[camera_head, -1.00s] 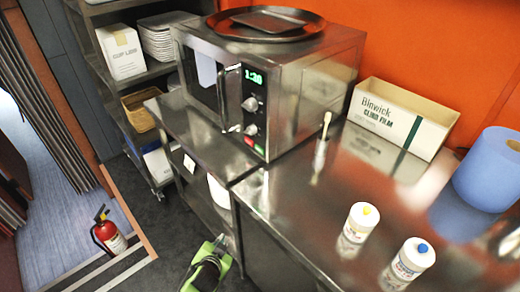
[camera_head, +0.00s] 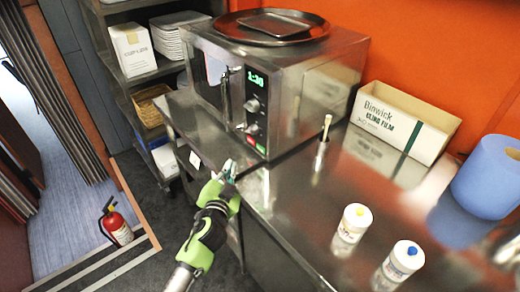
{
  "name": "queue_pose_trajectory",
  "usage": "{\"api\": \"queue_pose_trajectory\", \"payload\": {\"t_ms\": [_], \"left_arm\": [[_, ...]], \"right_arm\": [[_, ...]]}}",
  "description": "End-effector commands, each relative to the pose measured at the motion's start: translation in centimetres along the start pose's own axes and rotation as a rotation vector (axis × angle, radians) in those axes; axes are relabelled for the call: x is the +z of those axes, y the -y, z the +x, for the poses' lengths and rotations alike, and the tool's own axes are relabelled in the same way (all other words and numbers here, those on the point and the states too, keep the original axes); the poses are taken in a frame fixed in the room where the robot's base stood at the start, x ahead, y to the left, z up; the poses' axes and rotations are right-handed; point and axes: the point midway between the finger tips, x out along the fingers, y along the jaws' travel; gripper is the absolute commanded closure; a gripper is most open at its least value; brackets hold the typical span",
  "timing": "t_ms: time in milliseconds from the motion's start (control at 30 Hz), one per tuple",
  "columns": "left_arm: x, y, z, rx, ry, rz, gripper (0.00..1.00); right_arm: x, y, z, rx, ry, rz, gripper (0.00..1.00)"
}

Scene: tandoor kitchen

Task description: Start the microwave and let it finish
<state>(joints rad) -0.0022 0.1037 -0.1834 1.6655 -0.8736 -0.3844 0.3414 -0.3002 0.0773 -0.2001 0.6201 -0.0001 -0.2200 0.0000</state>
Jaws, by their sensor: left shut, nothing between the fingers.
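The steel microwave (camera_head: 305,100) stands on the steel counter, its door at the left and its control panel facing me. A green display (camera_head: 255,79) reads about 1:30. My left gripper (camera_head: 228,168), on a green arm, is shut and empty at the counter's front edge. It is below and left of the buttons, apart from them. My right gripper is out of view.
A round tray (camera_head: 228,27) lies on the microwave. On the counter (camera_head: 290,222) stand a brush in a holder (camera_head: 321,152), a cling film box (camera_head: 400,120), two bottles (camera_head: 352,222) and a blue roll (camera_head: 488,175). A shelf (camera_head: 112,53) is at left; a fire extinguisher (camera_head: 115,224) stands on the floor.

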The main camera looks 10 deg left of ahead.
Motion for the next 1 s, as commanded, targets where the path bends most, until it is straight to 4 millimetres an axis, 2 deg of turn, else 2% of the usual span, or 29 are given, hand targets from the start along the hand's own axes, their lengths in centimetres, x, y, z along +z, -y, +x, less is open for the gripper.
{"api": "queue_pose_trajectory", "payload": {"t_ms": [333, 800, 1000], "left_arm": [[-0.4, -0.5, 0.7, 0.001, 0.0, -0.002, 1.0], [-3.4, -3.9, 5.0, 0.001, 0.001, -0.004, 1.0], [-4.2, -4.5, 5.9, 0.001, 0.002, -0.002, 1.0]], "right_arm": [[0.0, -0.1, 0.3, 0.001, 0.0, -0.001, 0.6], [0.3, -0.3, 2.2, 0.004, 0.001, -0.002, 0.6], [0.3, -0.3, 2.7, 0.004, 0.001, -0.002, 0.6]]}}
